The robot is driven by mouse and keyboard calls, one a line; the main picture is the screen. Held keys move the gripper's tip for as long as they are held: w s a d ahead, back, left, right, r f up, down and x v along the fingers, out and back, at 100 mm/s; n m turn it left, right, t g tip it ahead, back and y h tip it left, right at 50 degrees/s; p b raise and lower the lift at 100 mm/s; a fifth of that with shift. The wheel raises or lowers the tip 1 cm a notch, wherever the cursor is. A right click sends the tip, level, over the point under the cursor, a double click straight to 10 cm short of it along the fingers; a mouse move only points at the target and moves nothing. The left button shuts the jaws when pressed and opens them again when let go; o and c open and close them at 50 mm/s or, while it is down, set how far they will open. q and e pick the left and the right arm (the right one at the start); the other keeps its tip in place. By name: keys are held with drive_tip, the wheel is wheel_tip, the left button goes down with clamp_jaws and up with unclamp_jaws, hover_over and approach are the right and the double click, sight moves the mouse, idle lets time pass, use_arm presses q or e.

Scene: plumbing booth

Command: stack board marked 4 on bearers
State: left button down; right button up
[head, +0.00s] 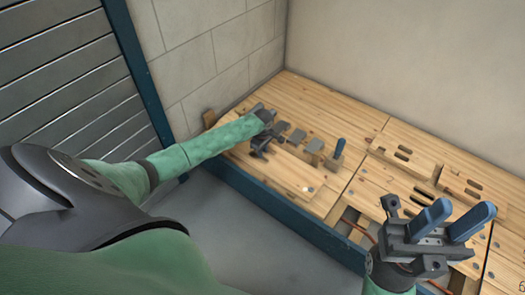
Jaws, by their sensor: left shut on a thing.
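My left gripper (262,125) is at the far left of the wooden bench top, seen small and from behind. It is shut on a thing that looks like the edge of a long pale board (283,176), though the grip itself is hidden. No number can be read on this board.
Slotted boards (405,152) lie on the right part of the bench top (335,108). A blue rail (285,218) runs along the front edge. Walls close the back, and a grey shutter (65,75) stands at left.

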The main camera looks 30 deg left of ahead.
idle(0.7)
use_arm(q)
drive_tip(key=c, duration=1.2)
unclamp_jaws()
drive_tip(key=shift+f, duration=0.1)
drive_tip(key=shift+f, duration=0.1)
